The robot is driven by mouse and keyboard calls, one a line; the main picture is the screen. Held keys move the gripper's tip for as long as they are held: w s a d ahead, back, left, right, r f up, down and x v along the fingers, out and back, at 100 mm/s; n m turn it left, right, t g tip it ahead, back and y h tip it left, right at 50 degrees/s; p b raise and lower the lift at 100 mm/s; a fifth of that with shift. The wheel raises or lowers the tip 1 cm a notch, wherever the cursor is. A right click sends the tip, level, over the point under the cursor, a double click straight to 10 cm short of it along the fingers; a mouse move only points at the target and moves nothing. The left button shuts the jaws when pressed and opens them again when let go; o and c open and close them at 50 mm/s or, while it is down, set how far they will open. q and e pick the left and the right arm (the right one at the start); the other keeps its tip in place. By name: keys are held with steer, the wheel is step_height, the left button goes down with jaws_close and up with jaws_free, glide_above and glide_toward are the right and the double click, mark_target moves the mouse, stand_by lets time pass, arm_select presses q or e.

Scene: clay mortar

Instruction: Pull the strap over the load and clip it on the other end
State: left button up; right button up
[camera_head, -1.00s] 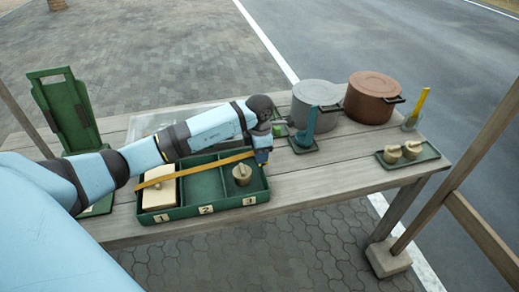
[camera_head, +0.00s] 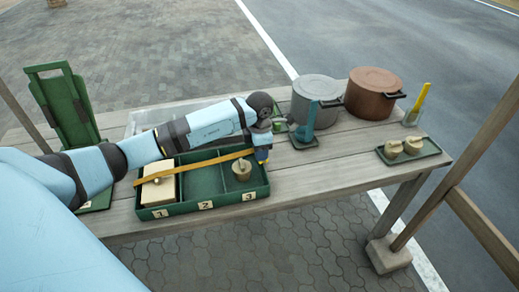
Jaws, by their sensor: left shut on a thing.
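The orange strap (camera_head: 196,164) runs taut from the left wall of the green three-part tray (camera_head: 182,209) across to its right side. It passes above the cream block (camera_head: 158,190) in compartment 1, above compartment 2, which looks empty, and behind the knobbed round piece (camera_head: 242,170) in compartment 3. My left gripper (camera_head: 262,158) points down at the tray's right wall and is shut on the strap's right end. The gripper and arm hide the clip point there, so I cannot tell whether the strap touches it. My right gripper is out of view.
A grey pot (camera_head: 316,97) and a brown pot (camera_head: 373,92) stand at the back right. A blue upright stand (camera_head: 305,124) is close right of my gripper. A small green tray (camera_head: 427,149) holds round pieces. A green stand (camera_head: 66,108) is at left.

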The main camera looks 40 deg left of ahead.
arm_select(q)
steer(key=shift+f, duration=0.15)
steer(key=shift+f+b, duration=0.4)
steer(key=shift+f, duration=0.2)
steer(key=shift+f, duration=0.15)
stand_by(0.3)
steer(key=shift+f+b, duration=0.45)
steer(key=shift+b, duration=0.1)
steer(key=o, duration=1.4)
